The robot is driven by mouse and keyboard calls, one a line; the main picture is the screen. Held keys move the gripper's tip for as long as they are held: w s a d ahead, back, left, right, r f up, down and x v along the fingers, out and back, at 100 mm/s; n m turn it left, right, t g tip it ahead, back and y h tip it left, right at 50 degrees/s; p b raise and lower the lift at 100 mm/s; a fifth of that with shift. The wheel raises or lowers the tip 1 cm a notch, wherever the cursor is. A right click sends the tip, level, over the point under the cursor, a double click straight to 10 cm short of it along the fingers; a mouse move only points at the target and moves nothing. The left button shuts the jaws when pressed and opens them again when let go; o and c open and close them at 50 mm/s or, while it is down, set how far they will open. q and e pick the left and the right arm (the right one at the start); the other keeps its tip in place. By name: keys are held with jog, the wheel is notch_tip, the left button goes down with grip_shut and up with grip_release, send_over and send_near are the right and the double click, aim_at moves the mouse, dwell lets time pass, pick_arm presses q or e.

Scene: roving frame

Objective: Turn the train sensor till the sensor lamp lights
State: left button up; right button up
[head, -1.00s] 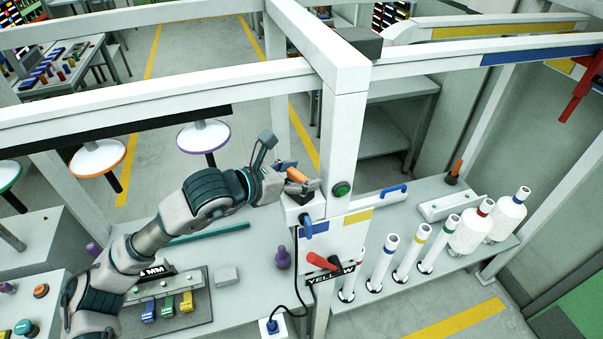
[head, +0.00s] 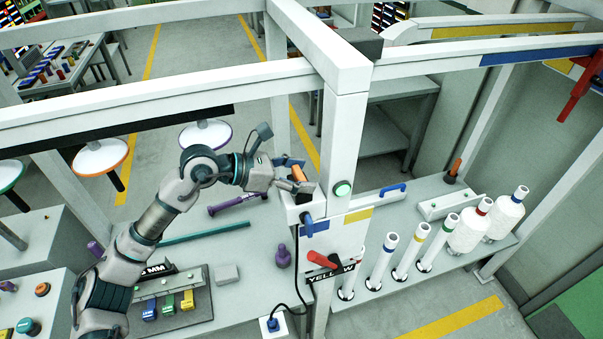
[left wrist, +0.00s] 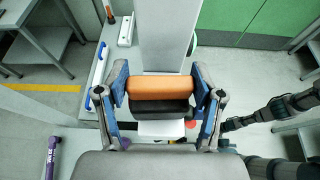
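The train sensor (head: 299,174) is an orange cylinder over a black block, on a white box on the white post (head: 341,150). My left gripper (head: 296,174) has one finger at each end of the orange cylinder. In the left wrist view the orange cylinder (left wrist: 160,88) fills the space between the pads of my left gripper (left wrist: 162,90), which look to touch it. The sensor lamp (head: 343,189), round on the post just right of the sensor, glows bright pale green. My right gripper is not in view.
A red lever (head: 323,259) and a blue lever (head: 308,224) stick out of the post below the sensor. A black cable hangs beside them. White beams run overhead. White cylinders (head: 383,261) stand on the right shelf; a purple bar (head: 237,204) lies on the left table.

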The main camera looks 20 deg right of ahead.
pick_arm(q)
jog(key=o, duration=0.3)
jog(key=shift+w+a, duration=0.1)
jog(key=shift+o, duration=0.2)
jog(key=v, duration=1.2)
